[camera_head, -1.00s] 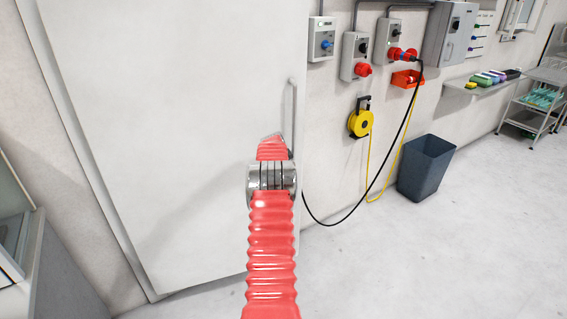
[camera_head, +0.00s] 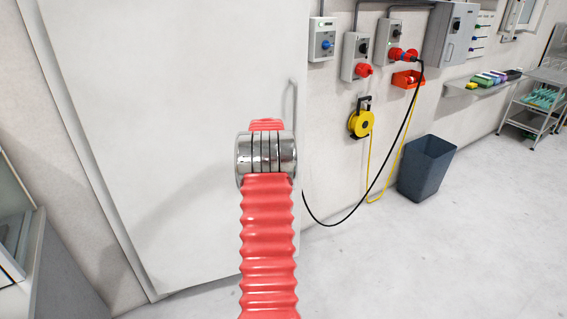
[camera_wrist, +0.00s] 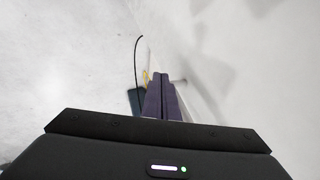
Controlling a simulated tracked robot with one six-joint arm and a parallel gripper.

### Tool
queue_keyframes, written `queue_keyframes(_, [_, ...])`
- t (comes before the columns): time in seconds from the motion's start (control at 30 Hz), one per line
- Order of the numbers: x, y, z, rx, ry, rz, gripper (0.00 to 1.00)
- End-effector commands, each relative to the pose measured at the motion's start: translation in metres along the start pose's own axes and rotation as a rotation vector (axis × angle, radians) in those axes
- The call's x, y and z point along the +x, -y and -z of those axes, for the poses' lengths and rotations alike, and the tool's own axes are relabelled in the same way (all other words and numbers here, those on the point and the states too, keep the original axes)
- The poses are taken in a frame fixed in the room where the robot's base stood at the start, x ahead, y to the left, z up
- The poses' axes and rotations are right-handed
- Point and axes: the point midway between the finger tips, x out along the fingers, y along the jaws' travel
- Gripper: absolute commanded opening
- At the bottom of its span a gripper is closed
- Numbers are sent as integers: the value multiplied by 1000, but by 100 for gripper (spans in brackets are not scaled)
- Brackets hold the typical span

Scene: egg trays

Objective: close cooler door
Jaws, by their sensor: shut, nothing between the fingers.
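The white cooler door (camera_head: 180,130) fills the left of the head view, with a slim upright handle (camera_head: 290,105) near its right edge. Its lower right part stands out in front of the wall. I cannot tell how wide its opening is. My red arm reaches up to the door's right side in that view and hides part of the handle; the fingers are hidden behind it. In the wrist view my gripper (camera_wrist: 164,95) has its two dark fingers together and empty, close beside a pale surface on the right. Whether they touch it is unclear.
A blue-grey bin (camera_head: 426,167) stands on the floor to the right. A yellow cable reel (camera_head: 360,123) and a black cable hang on the wall beside the door. A pale cabinet (camera_head: 45,270) is at the lower left. The floor before the bin is clear.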

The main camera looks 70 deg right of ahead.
Motion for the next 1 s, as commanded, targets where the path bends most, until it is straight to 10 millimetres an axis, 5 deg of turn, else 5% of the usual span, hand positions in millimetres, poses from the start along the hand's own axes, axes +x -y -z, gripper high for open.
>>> queue_keyframes(0.57, [-14, 6, -8, -20, 7, 6, 0])
queue_keyframes(0.77, [-63, 26, -44, -123, 39, 32, 0])
queue_keyframes(1.0, [-157, 46, -115, -333, 102, 82, 0])
